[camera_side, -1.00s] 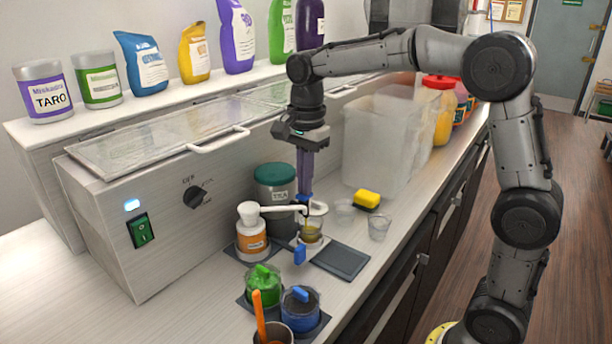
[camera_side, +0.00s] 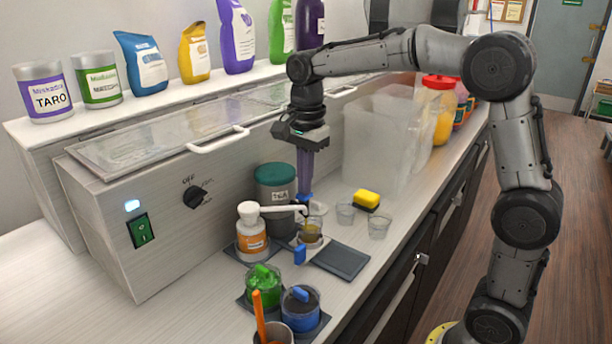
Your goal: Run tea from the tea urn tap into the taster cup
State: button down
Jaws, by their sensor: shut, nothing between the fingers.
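The tea urn (camera_side: 274,187) is a silver cylinder with a green lid and a TEA label, standing against the sealed counter unit. A small blue part, apparently the tap lever (camera_side: 304,197), shows at its right side. My gripper (camera_side: 304,185) points straight down with its fingers shut and empty, their tips at or just above this blue part; contact cannot be told. A clear cup (camera_side: 311,232) with amber liquid in it stands upright below and slightly right of the fingers. The tap spout is partly hidden by the pump bottle's nozzle.
A white pump bottle with an orange label (camera_side: 251,240) stands left of the cup, its nozzle reaching across. A dark square pad (camera_side: 340,261) lies right. Clear cups (camera_side: 379,226) and a yellow sponge (camera_side: 367,198) are behind; green (camera_side: 263,283) and blue-lidded (camera_side: 301,305) jars stand in front.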

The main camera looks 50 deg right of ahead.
jog(key=shift+s+f+g, duration=0.2)
jog(key=shift+f+g, duration=0.1)
jog(key=shift+f, duration=0.45)
notch_tip(320, 180, up, 16)
jog(key=shift+w+f, duration=0.2)
dwell(0.4)
jog(key=shift+r, duration=0.1)
dwell(1.4)
jog(key=shift+r, duration=0.4)
jog(key=shift+f, duration=0.1)
notch_tip(320, 180, down, 14)
jog(key=shift+r, duration=0.1)
dwell(0.5)
